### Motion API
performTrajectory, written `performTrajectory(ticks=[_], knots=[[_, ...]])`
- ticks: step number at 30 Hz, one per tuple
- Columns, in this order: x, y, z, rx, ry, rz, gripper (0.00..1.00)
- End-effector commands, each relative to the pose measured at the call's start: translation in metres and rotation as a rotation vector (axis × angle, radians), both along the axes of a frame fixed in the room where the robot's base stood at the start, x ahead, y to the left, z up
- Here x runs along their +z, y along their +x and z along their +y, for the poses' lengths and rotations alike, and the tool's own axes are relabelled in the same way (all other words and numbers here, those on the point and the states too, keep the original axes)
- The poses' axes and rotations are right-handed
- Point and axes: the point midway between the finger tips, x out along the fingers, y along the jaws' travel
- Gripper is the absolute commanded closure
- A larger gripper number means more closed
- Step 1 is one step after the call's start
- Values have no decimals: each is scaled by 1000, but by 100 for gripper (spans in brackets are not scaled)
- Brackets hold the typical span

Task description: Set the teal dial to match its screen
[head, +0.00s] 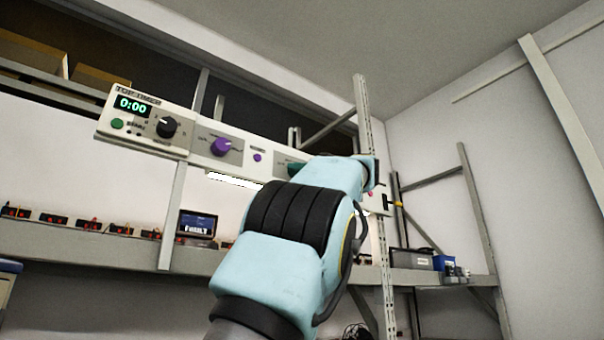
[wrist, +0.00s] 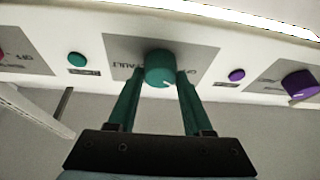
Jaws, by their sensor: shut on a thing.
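The teal dial (wrist: 160,66) sits on a grey plate of the white panel in the wrist view. A white mark shows on its near rim, towards the picture's bottom and slightly right. The letters "AULT" and "OF" show beside it, partly covered. My gripper (wrist: 160,76) has one finger on each side of the dial and is shut on it. In the head view a sliver of the teal dial (head: 296,169) shows behind my arm, which hides the fingers. A small screen (head: 198,224) on the shelf below seems to read "FAULT".
A purple dial (wrist: 299,84), a purple button (wrist: 236,75) and a teal button (wrist: 77,59) flank the teal dial. A green timer display (head: 132,105) and a black knob (head: 167,126) are at the panel's left. A metal rack post (head: 364,110) stands right of my arm.

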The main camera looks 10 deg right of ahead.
Motion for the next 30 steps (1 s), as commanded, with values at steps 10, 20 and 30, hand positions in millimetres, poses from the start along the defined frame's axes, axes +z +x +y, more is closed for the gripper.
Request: performTrajectory(ticks=[10, 20, 30], knots=[[-3, -1, 2, -1, 272, 128, 100], [-1, -1, 3, -1, 555, 264, 100], [2, -1, 4, -2, 848, 404, 100]])
